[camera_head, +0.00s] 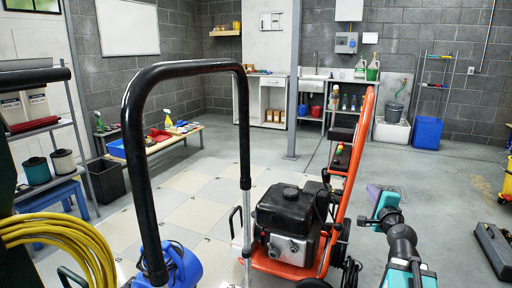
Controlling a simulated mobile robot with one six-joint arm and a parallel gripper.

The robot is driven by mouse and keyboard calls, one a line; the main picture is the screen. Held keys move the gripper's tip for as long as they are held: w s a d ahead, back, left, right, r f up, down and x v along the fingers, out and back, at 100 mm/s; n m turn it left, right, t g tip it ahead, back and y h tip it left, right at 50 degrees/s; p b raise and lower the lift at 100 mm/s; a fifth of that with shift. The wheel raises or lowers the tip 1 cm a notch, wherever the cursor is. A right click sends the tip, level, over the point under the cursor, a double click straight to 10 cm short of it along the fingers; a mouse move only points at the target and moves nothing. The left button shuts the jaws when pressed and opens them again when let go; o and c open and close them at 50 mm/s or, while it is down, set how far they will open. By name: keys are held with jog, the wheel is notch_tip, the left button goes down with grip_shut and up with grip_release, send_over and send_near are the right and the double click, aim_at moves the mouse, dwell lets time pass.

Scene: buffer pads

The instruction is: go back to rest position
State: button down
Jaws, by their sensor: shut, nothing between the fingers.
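A black and teal jointed part (402,240) rises from the bottom edge at the right. It looks like an arm, but I cannot be sure that it is mine. I see no gripper fingers in this view. A small purple piece (374,194) shows just behind its teal upper end; I cannot tell what it is.
A black-handled machine (135,140) and an orange-framed machine with a black engine (285,215) stand close in front. A yellow hose (60,240) hangs at the left. A dark box (493,250) lies at the right.

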jog(key=a+f+n+g+y+p, duration=0.3)
jog(key=a+f+g+p, duration=0.1)
jog(key=a+f+p, duration=0.85)
jog(key=s+a+f+n+g+y+p, duration=0.2)
jog(key=s+a+f+n+g+p, duration=0.35)
jog(key=s+a+f+p, duration=0.55)
jog(key=s+a+f+n+g+p, duration=0.2)
jog(key=s+f+n+g, duration=0.3)
jog(key=s, duration=0.7)
jog(key=s+a+f+n+g+p, duration=0.1)
jog(key=s+a+f+g+p, duration=0.2)
jog(key=s+f, duration=0.6)
jog(key=s+d+r+n+g+h, duration=0.1)
jog(key=s+d+n+g+h, duration=0.2)
jog(key=s, duration=1.2)
jog(key=d+n+g, duration=0.2)
jog(key=d+n, duration=0.1)
jog(key=shift+s+r+g, duration=0.2)
jog(key=shift+g, duration=0.15)
